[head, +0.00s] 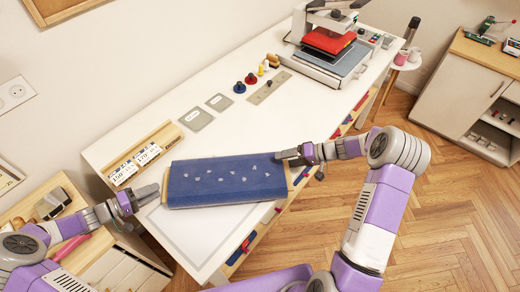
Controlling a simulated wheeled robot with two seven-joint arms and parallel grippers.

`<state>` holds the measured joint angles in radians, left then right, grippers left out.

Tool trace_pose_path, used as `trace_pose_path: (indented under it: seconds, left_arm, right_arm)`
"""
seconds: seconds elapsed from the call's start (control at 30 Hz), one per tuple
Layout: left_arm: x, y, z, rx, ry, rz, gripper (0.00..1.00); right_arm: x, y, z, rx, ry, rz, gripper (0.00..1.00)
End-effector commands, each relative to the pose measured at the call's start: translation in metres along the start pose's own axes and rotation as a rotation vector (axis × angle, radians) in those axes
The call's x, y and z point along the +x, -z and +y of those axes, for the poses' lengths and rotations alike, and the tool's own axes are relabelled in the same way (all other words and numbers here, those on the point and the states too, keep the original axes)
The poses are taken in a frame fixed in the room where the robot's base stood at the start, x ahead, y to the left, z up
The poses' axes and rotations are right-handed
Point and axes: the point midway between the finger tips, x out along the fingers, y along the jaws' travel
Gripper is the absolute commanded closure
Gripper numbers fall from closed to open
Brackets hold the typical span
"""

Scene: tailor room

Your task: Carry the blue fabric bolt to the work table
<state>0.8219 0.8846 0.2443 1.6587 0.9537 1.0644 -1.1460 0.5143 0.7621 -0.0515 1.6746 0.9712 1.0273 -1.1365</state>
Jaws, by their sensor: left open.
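The blue fabric bolt (228,184), with pale marks across it and tan ends, is over the near part of the white work table (303,128). It looks flat on the top, partly over a pale framed rectangle (225,228). My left gripper (149,194) is open and empty, just left of the bolt's left end and apart from it. My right gripper (287,157) is at the bolt's upper right corner. Its fingertips are small here, and whether they grip the bolt or only touch it cannot be told.
A price sign rack (145,154) stands at the table's left edge, close above the bolt. Grey cards, spools (250,78) and a red heat press (328,40) stand farther back. A low cabinet (60,205) is at left. Wooden floor (450,220) is open at right.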

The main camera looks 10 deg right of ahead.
Motion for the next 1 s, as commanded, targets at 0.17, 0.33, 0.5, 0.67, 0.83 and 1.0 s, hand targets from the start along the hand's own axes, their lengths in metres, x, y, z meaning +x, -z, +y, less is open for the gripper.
trace_pose_path:
  seconds: [0.17, 0.33, 0.5, 0.67, 0.83, 1.0]
  left_arm:
    - [-0.042, 0.001, -0.001, 0.000, 0.004, 0.004, 0.60]
    - [-0.074, 0.000, 0.000, 0.000, 0.002, 0.003, 0.60]
    - [-0.093, 0.000, 0.000, 0.001, 0.001, 0.000, 0.60]
    - [-0.098, 0.000, 0.000, 0.000, 0.000, -0.001, 0.60]
    - [-0.098, 0.000, 0.000, 0.000, 0.000, -0.001, 0.60]
    - [-0.098, 0.000, 0.000, 0.000, -0.001, -0.002, 0.60]
  right_arm:
    - [0.000, 0.001, -0.001, -0.001, 0.000, 0.001, 0.20]
    - [0.000, 0.000, 0.000, -0.001, 0.001, 0.001, 0.20]
    - [0.000, 0.000, 0.000, 0.000, 0.001, 0.001, 0.20]
    - [-0.009, 0.001, 0.000, 0.000, 0.000, 0.003, 0.20]
    - [-0.039, 0.002, 0.000, -0.001, -0.002, 0.006, 0.20]
    - [-0.077, 0.001, 0.000, -0.001, -0.004, 0.006, 0.20]
